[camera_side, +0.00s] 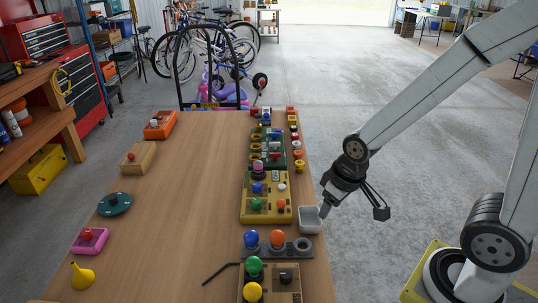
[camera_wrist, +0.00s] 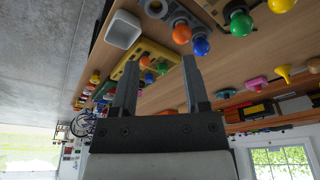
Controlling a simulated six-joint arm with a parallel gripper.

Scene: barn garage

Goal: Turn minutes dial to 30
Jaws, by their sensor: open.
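No part that I can identify as the minutes dial shows clearly; markings are too small to read in either view. A dark knob (camera_side: 286,277) sits on a tan box (camera_side: 270,295) at the table's near end, beside a green and a yellow ball. A yellow panel (camera_side: 266,209) and a green panel (camera_side: 269,152) with small knobs and buttons stand along the table's right side. My gripper (camera_side: 325,208) is by the table's right edge, close to a white tray. In the wrist view its two fingers (camera_wrist: 160,64) are spread, with nothing between them.
The white tray (camera_side: 311,219) is at the table's right edge. A grey holder (camera_side: 290,250) carries a blue and an orange ball. Pink (camera_side: 90,241), teal (camera_side: 114,203), wooden and orange button boxes and a yellow funnel (camera_side: 82,276) line the left side. The table's middle is clear.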

